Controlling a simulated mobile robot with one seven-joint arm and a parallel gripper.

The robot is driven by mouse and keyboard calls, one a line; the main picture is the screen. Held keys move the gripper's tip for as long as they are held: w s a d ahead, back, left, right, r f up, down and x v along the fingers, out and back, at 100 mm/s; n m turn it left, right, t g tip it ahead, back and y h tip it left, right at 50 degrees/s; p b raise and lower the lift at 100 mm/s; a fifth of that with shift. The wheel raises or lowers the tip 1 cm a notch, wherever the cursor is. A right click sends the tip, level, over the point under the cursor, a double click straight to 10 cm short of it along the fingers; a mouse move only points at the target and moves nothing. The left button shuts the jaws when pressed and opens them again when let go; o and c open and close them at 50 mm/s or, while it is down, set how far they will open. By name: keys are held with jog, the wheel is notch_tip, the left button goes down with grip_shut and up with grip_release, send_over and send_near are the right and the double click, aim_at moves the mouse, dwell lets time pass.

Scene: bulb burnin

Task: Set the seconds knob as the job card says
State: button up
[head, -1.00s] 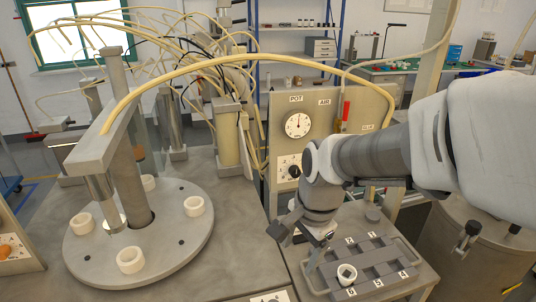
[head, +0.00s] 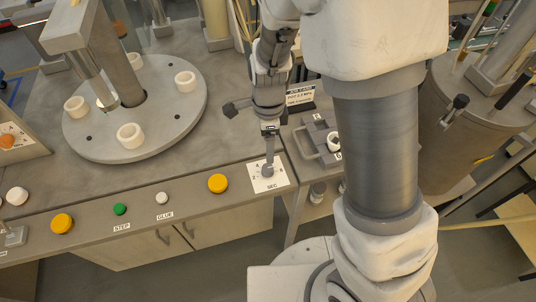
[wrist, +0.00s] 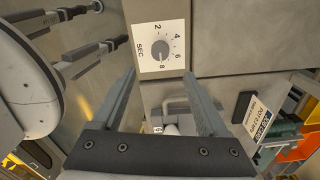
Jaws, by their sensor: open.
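The seconds knob (head: 267,170) is a small grey knob on a white dial plate marked SEC, on the front right corner of the bench. In the wrist view the knob (wrist: 160,50) shows numerals 2, 4, 6 and 8 around it; I cannot surely read its pointer. My gripper (wrist: 160,76) is open and empty, its fingertips framing the lower part of the dial plate, apart from the knob. In the head view my gripper (head: 269,134) points down just above and behind the knob. The job card (head: 299,95) stands behind to the right; its pot line shows, its seconds value is too small to read.
A round turntable (head: 187,123) with white rings stands at the left. Yellow buttons (head: 217,183), a green step button (head: 120,209) and a white glue button (head: 162,198) line the bench front. A grey tray (head: 304,144) lies right of my gripper.

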aim_at(268, 168)
notch_tip(268, 168, down, 10)
jog(key=shift+f+b, duration=0.2)
jog(key=shift+b, duration=0.4)
grip_shut()
